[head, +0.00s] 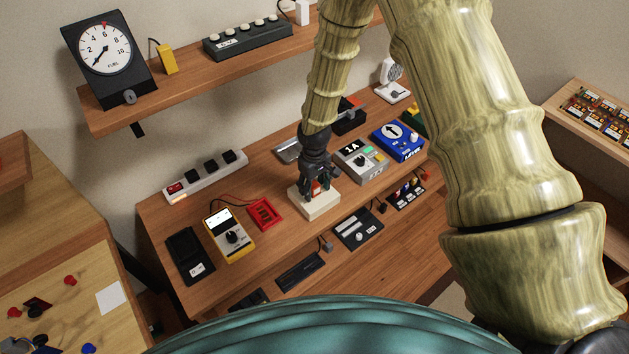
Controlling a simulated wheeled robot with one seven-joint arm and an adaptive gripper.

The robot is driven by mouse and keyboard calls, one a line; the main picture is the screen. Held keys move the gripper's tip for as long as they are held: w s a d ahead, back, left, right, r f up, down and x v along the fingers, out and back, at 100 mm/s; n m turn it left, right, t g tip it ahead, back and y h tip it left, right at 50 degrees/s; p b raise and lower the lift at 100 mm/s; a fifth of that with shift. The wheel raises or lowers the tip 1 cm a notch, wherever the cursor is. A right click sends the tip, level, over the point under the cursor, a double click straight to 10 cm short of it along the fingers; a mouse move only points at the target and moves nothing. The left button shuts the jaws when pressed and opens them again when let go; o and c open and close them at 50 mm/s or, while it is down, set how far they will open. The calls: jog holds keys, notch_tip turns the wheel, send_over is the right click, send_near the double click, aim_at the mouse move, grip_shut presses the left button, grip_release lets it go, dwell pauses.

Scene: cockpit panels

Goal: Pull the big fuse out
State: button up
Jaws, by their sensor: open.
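My gripper (318,184) is over a cream-white block (316,208) on the middle of the wooden bench. The jaws point down and are open around or just above a small red-orange part (317,188) on top of that block. This part may be the big fuse, but the fingers hide much of it. I cannot tell whether the fingers touch it.
Left of the block are a red tray (265,214) and a yellow multimeter (230,237). To the right are a grey box (361,162) and a blue box (398,141). A shelf (190,92) overhangs behind, holding a fuel gauge (104,52).

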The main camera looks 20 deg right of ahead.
aim_at(315, 185)
jog(key=shift+f, duration=0.1)
jog(key=c, duration=1.1)
jog(key=shift+r+p, duration=2)
jog(key=shift+r, duration=1.3)
